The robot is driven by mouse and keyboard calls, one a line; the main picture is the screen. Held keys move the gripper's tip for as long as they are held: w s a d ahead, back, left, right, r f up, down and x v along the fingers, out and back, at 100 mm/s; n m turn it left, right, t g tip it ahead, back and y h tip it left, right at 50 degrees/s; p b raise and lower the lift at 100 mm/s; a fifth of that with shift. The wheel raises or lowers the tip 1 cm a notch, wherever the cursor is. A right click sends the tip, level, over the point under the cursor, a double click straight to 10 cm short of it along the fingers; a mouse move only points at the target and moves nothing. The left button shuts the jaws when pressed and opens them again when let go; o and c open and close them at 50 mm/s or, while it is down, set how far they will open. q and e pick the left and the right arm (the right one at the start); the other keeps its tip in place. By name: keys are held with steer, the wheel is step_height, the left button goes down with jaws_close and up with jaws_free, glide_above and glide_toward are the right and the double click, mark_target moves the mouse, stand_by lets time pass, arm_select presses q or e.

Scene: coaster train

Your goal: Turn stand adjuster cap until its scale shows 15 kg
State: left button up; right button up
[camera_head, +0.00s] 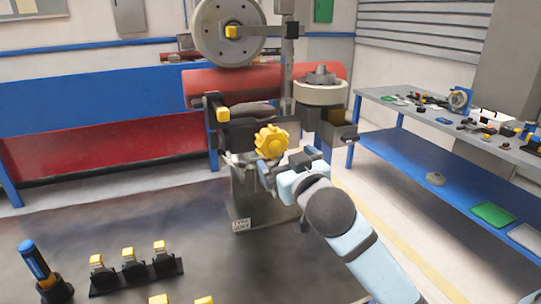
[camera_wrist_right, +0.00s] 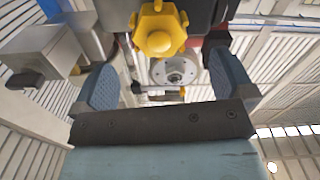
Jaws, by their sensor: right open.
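The yellow lobed knob, which looks like the adjuster cap (camera_head: 271,142), is on the front of the grey stand (camera_head: 245,195) in the head view. My right gripper (camera_head: 280,168) is just below and in front of it. In the right wrist view the cap (camera_wrist_right: 159,28) is at the top centre, beyond and roughly between the two spread blue-grey fingers of my right gripper (camera_wrist_right: 165,85). The gripper is open and holds nothing. No scale reading can be made out in either view. My left gripper is not in view.
A large grey wheel (camera_head: 228,32) and a red cylinder (camera_head: 225,85) are behind the stand. A blue bench (camera_head: 420,125) with small parts is at the right. A black rack (camera_head: 137,275) with yellow-topped pieces and a blue-handled tool (camera_head: 34,262) are at front left.

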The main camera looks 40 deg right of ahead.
mark_target(275, 147)
steer(key=p+x, duration=0.1)
steer(key=x, duration=0.8)
steer(key=shift+w+d+r, duration=0.15)
steer(key=shift+w+d, duration=0.1)
steer(key=shift+w, duration=0.05)
steer(key=shift+c, duration=0.5)
steer(key=c, duration=0.8)
steer(key=shift+o, duration=0.2)
